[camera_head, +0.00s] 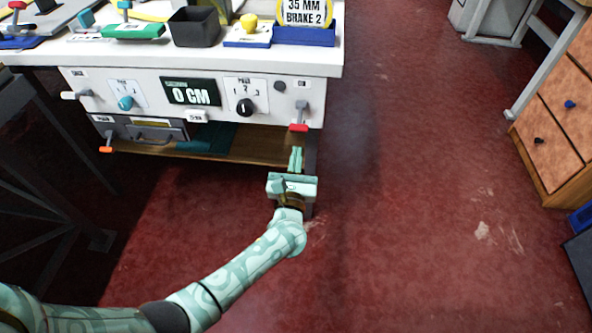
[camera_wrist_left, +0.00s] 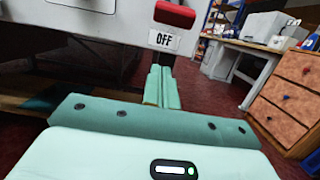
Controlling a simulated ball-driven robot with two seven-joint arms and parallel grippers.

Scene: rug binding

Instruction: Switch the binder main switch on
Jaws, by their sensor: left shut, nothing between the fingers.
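The binder's white front panel (camera_head: 215,98) has a lever with a red handle (camera_head: 299,127) at its right end. The lever hangs down. In the left wrist view the red handle (camera_wrist_left: 175,14) is at the top, just above a label (camera_wrist_left: 164,40) reading OFF. My left gripper (camera_head: 296,151) is shut and empty, with its fingers together below the red handle and apart from it in the picture. The shut fingers (camera_wrist_left: 160,82) also show in the left wrist view, below the OFF label. My right gripper is not in view.
The panel also carries a teal knob (camera_head: 125,102), a black knob (camera_head: 245,106), a display (camera_head: 191,92) reading 0 CM and a lever with a white handle (camera_head: 70,95). A wooden drawer cabinet (camera_head: 560,110) stands at the right. The red floor between is clear.

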